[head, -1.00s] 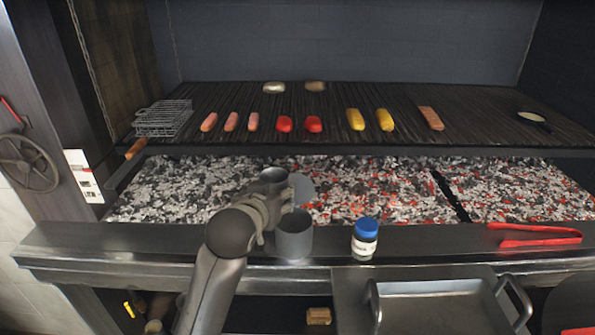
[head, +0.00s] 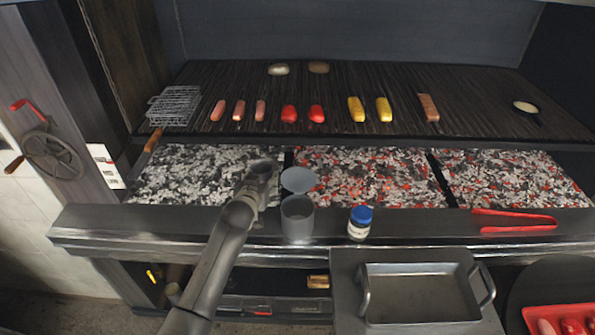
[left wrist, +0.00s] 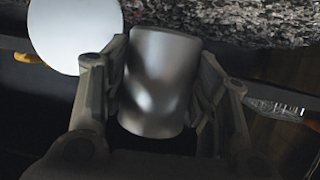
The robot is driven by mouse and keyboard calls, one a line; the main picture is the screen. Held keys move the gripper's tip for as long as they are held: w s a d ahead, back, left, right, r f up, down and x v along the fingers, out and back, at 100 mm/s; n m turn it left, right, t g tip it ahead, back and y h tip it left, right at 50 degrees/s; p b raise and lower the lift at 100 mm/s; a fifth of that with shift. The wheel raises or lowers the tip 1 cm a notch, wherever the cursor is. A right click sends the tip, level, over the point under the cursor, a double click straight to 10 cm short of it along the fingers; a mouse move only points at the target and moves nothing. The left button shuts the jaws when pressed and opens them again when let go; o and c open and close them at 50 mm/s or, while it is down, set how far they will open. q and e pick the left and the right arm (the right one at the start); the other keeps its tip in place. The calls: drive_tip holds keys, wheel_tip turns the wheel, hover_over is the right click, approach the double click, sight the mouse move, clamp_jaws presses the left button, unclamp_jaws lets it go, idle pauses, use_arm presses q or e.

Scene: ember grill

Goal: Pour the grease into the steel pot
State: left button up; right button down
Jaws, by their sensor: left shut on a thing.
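My left gripper (head: 258,186) is shut on a grey metal cup (head: 263,168). The cup looks about upright, and in the left wrist view the cup (left wrist: 160,85) sits between the two fingers. Any grease inside it cannot be seen. The steel pot (head: 297,222) stands on the front ledge, just right of and below the held cup. A round grey disc (head: 298,180), perhaps its lid, shows behind the pot's mouth. The disc also shows pale in the left wrist view (left wrist: 68,35). My right gripper is not in view.
A blue-capped jar (head: 359,224) stands right of the pot on the ledge (head: 420,225). Red tongs (head: 513,220) lie farther right. Glowing coals (head: 365,175) lie behind, below a grill (head: 455,88) with several foods. An empty tray (head: 420,295) is at front right.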

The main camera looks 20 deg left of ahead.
use_arm(q)
drive_tip(key=shift+a+f, duration=0.1)
idle(0.4)
drive_tip(key=shift+d+b, duration=0.2)
drive_tip(key=shift+b, duration=0.1)
drive_tip(key=shift+d+m+y+b, duration=0.4)
drive_tip(key=shift+m+y+b, duration=0.2)
drive_tip(key=shift+m+b, duration=0.1)
drive_tip(key=shift+d+r+m+t+y+b, duration=0.3)
drive_tip(key=shift+d+r+m+y+b, duration=0.3)
drive_tip(key=shift+b, duration=0.3)
drive_tip(key=d+r+m+y+b, duration=0.1)
drive_tip(key=m, duration=0.1)
drive_tip(key=r+m+t+y, duration=0.1)
drive_tip(key=m, duration=0.1)
drive_tip(key=d+r+m+t+y+b, duration=0.1)
drive_tip(key=m, duration=0.1)
drive_tip(key=shift+d+r+m+b, duration=0.3)
drive_tip(key=shift+d+r+b, duration=0.05)
drive_tip(key=shift+r, duration=0.05)
drive_tip(key=shift+d+r+m+t, duration=0.1)
drive_tip(key=shift+r+m+t, duration=0.25)
drive_tip(key=shift+m, duration=0.35)
